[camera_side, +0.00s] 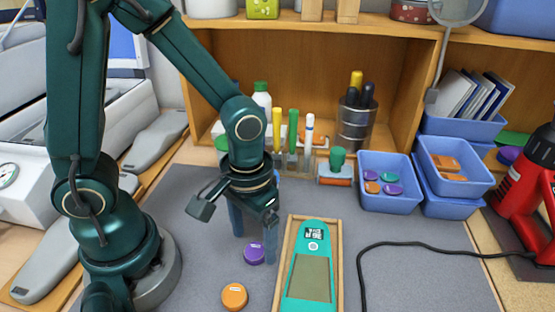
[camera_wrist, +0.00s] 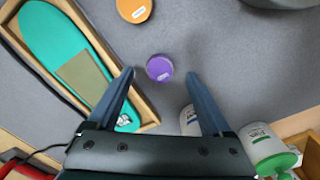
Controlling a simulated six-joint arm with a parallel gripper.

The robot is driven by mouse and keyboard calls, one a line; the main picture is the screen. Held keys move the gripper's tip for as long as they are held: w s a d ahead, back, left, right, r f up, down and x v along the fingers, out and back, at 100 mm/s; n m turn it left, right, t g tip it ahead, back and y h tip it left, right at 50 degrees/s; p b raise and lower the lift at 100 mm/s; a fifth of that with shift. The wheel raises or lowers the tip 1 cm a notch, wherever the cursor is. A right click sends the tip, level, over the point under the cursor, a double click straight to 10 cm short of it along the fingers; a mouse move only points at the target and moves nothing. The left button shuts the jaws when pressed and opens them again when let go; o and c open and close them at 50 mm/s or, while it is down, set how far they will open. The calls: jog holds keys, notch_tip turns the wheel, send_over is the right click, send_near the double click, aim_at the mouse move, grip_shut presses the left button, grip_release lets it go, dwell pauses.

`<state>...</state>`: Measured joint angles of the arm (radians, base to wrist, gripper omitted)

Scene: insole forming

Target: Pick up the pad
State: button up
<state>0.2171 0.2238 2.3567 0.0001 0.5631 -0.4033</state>
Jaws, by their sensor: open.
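A round purple pad (camera_side: 254,253) with a small white label lies on the grey mat. It also shows in the wrist view (camera_wrist: 159,68), between the tips of my fingers as seen from there. My gripper (camera_side: 255,246) points down over this pad, open and empty, with its fingers apart. I cannot tell how high the fingertips are above the mat. A round orange pad (camera_side: 235,296) lies nearer the front; it shows at the top of the wrist view (camera_wrist: 134,9). A teal insole (camera_side: 314,240) with an olive rectangular patch (camera_side: 310,278) lies in a wooden tray (camera_side: 339,270).
The tray stands close right of my gripper. A black cable (camera_side: 430,248) crosses the grey mat (camera_side: 400,285). Blue bins (camera_side: 390,205) with small pads stand behind right. Bottles, markers and a metal cup (camera_side: 356,130) stand behind. A red tool (camera_side: 525,190) is at far right.

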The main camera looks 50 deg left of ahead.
aim_at(255, 254)
jog(key=shift+f, duration=1.15)
jog(key=shift+c, duration=0.3)
grip_shut()
